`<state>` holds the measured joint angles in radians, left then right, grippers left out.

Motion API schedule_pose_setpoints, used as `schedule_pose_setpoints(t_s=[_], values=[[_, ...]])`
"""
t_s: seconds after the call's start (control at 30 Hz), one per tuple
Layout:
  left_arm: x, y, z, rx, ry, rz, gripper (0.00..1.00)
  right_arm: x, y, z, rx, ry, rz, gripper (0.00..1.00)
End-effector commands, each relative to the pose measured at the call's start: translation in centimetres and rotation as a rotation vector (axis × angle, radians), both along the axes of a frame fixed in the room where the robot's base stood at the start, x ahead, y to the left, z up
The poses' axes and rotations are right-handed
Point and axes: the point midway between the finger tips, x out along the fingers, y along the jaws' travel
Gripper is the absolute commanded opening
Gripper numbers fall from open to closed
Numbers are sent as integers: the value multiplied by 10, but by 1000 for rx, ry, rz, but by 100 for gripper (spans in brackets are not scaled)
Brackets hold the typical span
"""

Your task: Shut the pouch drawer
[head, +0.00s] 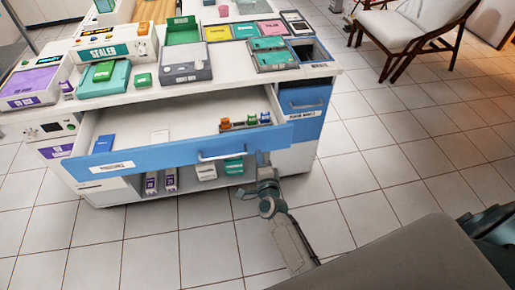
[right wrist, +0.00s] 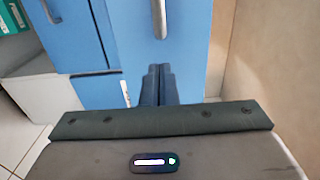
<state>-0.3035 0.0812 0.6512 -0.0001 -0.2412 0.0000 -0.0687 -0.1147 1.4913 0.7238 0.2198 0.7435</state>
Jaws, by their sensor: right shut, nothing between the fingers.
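The open drawer stands well out from the white cabinet. Its blue front (head: 160,157) has a pale label (head: 112,168) at the left and a grey bar handle (head: 221,155). Inside lie a blue packet (head: 103,144) and several small orange-topped items (head: 245,121) at the right. My right gripper (head: 265,166) is shut and empty at the right end of the blue front. In the right wrist view its fingers (right wrist: 158,84) point at blue panels, with a handle (right wrist: 160,18) beyond. I cannot tell whether they touch. My left gripper is not in view.
A second blue-fronted drawer (head: 304,103) sits at the cabinet's right. The worktop carries a sealer (head: 104,52), trays and boxes. Purple and green boxes (head: 234,166) stand on a shelf under the drawer. Tiled floor (head: 400,170) is clear at the right; a chair (head: 415,30) stands behind.

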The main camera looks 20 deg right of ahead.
Motion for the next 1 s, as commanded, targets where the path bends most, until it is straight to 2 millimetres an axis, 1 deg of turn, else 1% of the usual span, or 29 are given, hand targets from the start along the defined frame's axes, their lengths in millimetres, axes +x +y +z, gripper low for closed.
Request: schedule_pose_setpoints(t_s=[0.03, 0.1, 0.23, 0.37, 0.77, 0.87, 1.0], values=[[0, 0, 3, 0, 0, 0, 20, 8, -1, 2, -1, -1, 0, 0], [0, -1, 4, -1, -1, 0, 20, 16, -3, 1, 0, 0, 0, 0], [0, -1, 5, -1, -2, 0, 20, 25, -4, 0, 0, 0, 0, 0], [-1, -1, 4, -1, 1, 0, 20, 29, -5, 0, 0, 0, 0, 0], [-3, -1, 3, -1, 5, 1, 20, 31, -5, -1, 0, 0, 0, 0], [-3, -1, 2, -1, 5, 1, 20, 38, -6, -1, 0, 0, 0, 0], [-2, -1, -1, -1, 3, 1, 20, 58, -9, -1, -1, -2, 0, 0]])
